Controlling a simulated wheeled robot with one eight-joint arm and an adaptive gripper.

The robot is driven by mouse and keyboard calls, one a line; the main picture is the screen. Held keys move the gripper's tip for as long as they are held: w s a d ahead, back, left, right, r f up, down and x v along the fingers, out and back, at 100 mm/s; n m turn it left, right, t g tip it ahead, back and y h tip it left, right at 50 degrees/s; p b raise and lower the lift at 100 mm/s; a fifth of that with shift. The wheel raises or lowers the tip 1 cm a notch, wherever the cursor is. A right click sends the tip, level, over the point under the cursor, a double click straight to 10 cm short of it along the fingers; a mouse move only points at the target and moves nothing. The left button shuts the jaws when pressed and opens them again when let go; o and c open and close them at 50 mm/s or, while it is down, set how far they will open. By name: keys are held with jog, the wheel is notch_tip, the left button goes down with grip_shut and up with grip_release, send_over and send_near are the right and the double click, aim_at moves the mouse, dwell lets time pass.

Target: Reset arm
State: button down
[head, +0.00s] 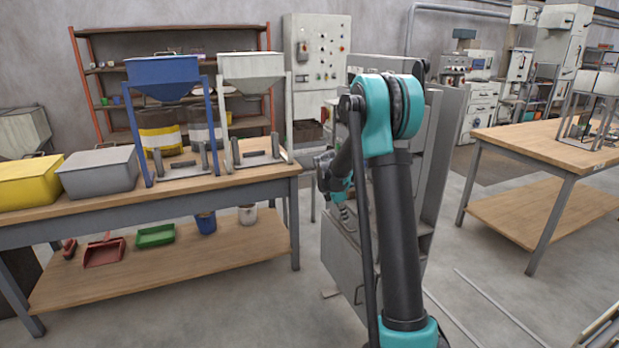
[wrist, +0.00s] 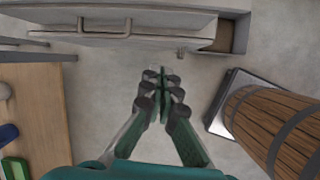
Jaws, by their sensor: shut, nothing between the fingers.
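My gripper (wrist: 161,88) shows in the wrist view, pointing down over the bare grey floor. Its two fingers are together and nothing is between them. In the head view my teal and black arm stands upright in the middle and bends at the top. The gripper end is mostly hidden behind my arm there.
A wooden workbench (head: 245,188) on the left holds a blue hopper (head: 162,72), a white hopper (head: 252,68), a yellow bin (head: 30,183) and a grey bin (head: 98,173). Another table (head: 545,142) stands right. A wooden barrel (wrist: 272,125) and a grey cabinet (wrist: 110,28) are near my gripper.

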jog(key=s+a+m+t+y, duration=0.2)
jog(key=s+m, duration=1.7)
jog(key=s, duration=1.7)
jog(key=shift+s+a+m+t+y, duration=0.15)
jog(key=shift+s+m+t+y, duration=0.2)
jog(key=shift+y, duration=0.55)
jog(key=shift+w, duration=0.1)
